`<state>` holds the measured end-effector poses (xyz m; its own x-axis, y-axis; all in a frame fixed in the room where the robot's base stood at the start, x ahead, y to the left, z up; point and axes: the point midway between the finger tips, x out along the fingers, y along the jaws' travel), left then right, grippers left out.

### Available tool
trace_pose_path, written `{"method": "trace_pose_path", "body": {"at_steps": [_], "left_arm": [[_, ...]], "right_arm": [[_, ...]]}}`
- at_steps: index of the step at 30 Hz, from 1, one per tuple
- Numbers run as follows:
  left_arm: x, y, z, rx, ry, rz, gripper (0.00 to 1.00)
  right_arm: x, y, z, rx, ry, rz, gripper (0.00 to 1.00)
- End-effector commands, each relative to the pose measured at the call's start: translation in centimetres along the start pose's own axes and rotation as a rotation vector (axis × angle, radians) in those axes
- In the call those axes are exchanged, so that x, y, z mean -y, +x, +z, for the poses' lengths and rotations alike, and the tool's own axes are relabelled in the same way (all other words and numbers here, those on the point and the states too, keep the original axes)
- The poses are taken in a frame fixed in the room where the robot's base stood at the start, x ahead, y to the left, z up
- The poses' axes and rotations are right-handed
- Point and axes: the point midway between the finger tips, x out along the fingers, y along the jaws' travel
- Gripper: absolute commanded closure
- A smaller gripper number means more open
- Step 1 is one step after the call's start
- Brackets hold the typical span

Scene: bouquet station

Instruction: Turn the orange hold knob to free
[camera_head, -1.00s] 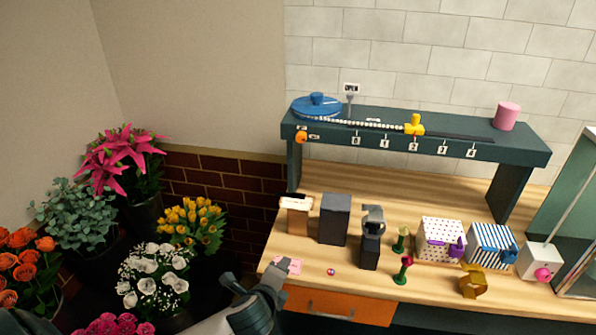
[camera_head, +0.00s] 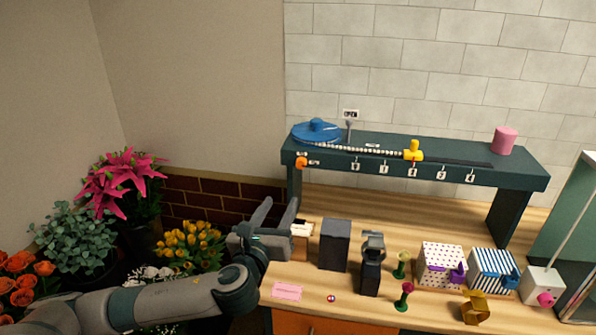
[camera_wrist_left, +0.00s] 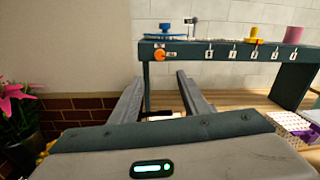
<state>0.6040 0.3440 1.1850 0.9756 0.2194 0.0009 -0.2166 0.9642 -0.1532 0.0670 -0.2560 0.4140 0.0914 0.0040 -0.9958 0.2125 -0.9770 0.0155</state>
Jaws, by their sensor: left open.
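The orange hold knob (camera_head: 301,162) sits on the front face of the dark green raised shelf (camera_head: 420,173), at its left end. In the left wrist view the knob (camera_wrist_left: 159,56) shows above and between my fingers, with a small label to its right. I cannot read which way it is set. My left gripper (camera_head: 280,206) is open and empty. It points up toward the knob from below and to the left, apart from it. The left wrist view shows both fingers (camera_wrist_left: 156,84) spread. My right gripper is not in view.
On the shelf are a blue disc (camera_head: 316,131), a yellow slider (camera_head: 413,151) and a pink cylinder (camera_head: 503,141). On the bench below, a dark grey block (camera_head: 335,244), a grey device (camera_head: 371,262) and patterned boxes stand to the right. Flowers (camera_head: 125,182) fill the left.

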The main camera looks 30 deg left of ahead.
Motion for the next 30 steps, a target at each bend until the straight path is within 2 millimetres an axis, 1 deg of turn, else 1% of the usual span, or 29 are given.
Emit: {"method": "trace_pose_path", "body": {"at_steps": [5, 8, 11, 30], "left_arm": [[0.0, 0.7, 0.1, 0.000, 0.000, 0.002, 0.58], [0.0, 1.6, 0.2, 0.001, 0.000, 0.001, 0.58], [0.0, 2.8, 0.3, 0.001, 0.000, 0.002, 0.58], [0.0, 13.3, 0.3, -0.001, -0.001, 0.002, 0.58]], "right_arm": [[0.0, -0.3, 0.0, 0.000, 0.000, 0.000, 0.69], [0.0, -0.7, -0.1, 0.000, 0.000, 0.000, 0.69], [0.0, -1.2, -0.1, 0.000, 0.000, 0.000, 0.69], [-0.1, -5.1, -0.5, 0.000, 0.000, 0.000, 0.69]]}}
